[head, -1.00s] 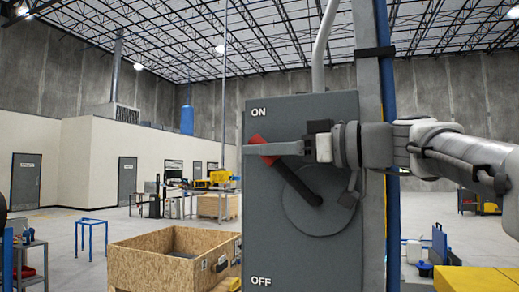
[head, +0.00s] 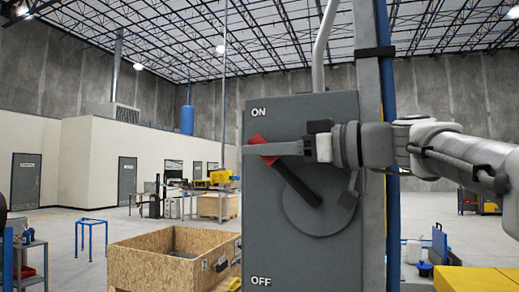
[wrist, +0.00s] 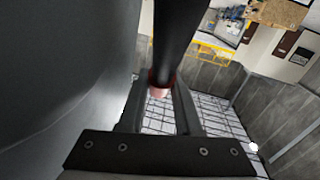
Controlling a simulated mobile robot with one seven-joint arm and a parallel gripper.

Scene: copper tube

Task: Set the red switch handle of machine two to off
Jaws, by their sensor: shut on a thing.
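A grey switch box (head: 300,240) carries the labels ON at its top and OFF at its bottom. Its lever has a black shaft and a red handle (head: 258,141), and points up and left from the round hub, nearer ON than OFF. My gripper (head: 268,149) comes in from the right, its fingers across the lever just at the red part. In the wrist view, the black shaft (wrist: 182,40) runs down between the fingers (wrist: 160,110), with the red end (wrist: 160,85) at them. The jaws are shut on the handle, and the fingers hide part of it.
A grey post and blue pipe (head: 383,220) stand right behind the box, with a conduit (head: 323,45) above it. A wooden crate (head: 150,262) is at the lower left. A yellow surface (head: 475,279) is at the lower right. Open floor lies further left.

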